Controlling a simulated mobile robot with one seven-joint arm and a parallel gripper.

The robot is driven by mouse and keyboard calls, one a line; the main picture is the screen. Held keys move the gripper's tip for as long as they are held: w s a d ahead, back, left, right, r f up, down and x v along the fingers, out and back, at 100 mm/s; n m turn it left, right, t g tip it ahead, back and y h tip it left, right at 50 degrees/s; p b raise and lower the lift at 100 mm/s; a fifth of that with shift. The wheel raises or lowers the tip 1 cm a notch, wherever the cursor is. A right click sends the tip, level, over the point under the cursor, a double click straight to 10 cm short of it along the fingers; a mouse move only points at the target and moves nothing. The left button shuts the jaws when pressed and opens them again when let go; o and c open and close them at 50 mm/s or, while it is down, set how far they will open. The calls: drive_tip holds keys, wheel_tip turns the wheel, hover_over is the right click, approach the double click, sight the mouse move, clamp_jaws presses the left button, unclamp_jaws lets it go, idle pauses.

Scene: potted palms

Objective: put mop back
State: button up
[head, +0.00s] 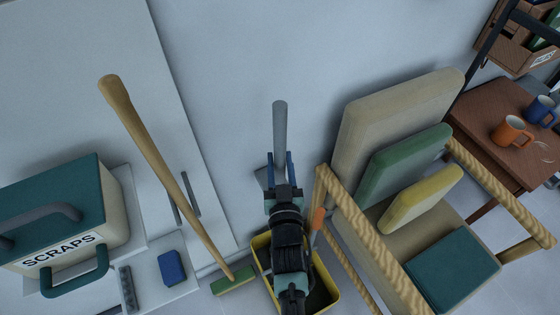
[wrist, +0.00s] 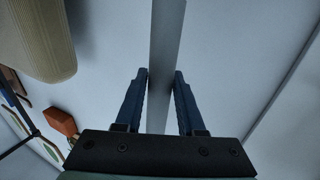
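A grey pole, which I take for the mop's handle (head: 280,125), stands above my arm in the head view; its lower end is hidden. My gripper (head: 279,160) has one blue finger on each side of it. In the wrist view, the pole (wrist: 166,35) runs between the fingers of my gripper (wrist: 162,75), and both fingertips appear to touch its edges, so it looks shut on the pole. A yellow bucket (head: 261,243) stands on the floor below, partly covered by my arm. I cannot see the mop's head.
A wooden-handled broom (head: 165,175) leans to the left. A teal-lidded SCRAPS bin (head: 85,205) and blue sponge (head: 172,267) lie further left. A cushioned wooden chair (head: 340,205) stands close on the right, with a table (head: 490,120) holding mugs beyond it.

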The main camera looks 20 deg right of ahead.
drive_tip(key=o, duration=0.3)
drive_tip(key=shift+o, duration=0.2)
drive_tip(key=shift+r, duration=0.3)
drive_tip(key=s+a, duration=0.2)
drive_tip(key=s, duration=0.9)
drive_tip(key=shift+s+a+p, duration=0.2)
drive_tip(key=shift+s+p, duration=0.2)
drive_tip(key=shift+f, duration=0.15)
